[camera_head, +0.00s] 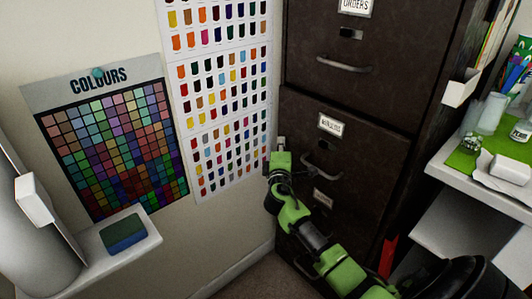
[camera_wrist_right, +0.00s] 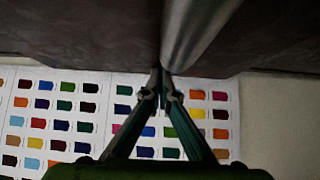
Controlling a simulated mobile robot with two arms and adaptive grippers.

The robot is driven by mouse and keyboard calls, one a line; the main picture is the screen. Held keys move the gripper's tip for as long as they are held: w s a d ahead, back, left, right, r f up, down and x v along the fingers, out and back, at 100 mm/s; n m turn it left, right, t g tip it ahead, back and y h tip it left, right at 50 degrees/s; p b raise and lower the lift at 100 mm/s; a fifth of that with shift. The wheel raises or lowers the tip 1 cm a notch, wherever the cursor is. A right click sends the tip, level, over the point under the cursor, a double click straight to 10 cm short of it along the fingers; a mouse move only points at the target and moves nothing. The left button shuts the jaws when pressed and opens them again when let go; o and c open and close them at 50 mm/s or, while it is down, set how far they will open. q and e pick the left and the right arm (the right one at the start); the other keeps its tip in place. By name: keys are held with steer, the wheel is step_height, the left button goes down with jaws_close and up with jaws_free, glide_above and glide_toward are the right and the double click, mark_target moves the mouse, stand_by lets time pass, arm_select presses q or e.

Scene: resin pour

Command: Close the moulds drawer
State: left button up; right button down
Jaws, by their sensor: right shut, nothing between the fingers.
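The moulds drawer (camera_head: 350,140) is a dark brown drawer front in the filing cabinet, with a white label and a curved metal handle (camera_head: 322,168). It looks nearly flush with the cabinet; I cannot tell whether a small gap remains. My right gripper (camera_head: 281,146) is at the left edge of the drawer front, left of the handle. In the right wrist view its fingertips (camera_wrist_right: 162,74) are together and empty, close to a dark surface and a metal bar (camera_wrist_right: 200,25). Contact is not clear. My left gripper is not in view.
Another drawer (camera_head: 345,40) with its own handle is above. Colour charts (camera_head: 110,140) hang on the wall to the left. A white shelf (camera_head: 150,245) holds a green and blue block (camera_head: 124,235). A cluttered white shelf (camera_head: 440,168) stands at the right.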

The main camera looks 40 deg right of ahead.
mark_target(288, 141)
steer(key=d, duration=0.3)
steer(key=shift+w, duration=0.15)
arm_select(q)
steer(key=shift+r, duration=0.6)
arm_select(e)
steer(key=shift+d+r, duration=0.1)
steer(key=shift+d, duration=0.05)
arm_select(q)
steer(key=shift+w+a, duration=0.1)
arm_select(e)
steer(key=shift+d+r, duration=0.1)
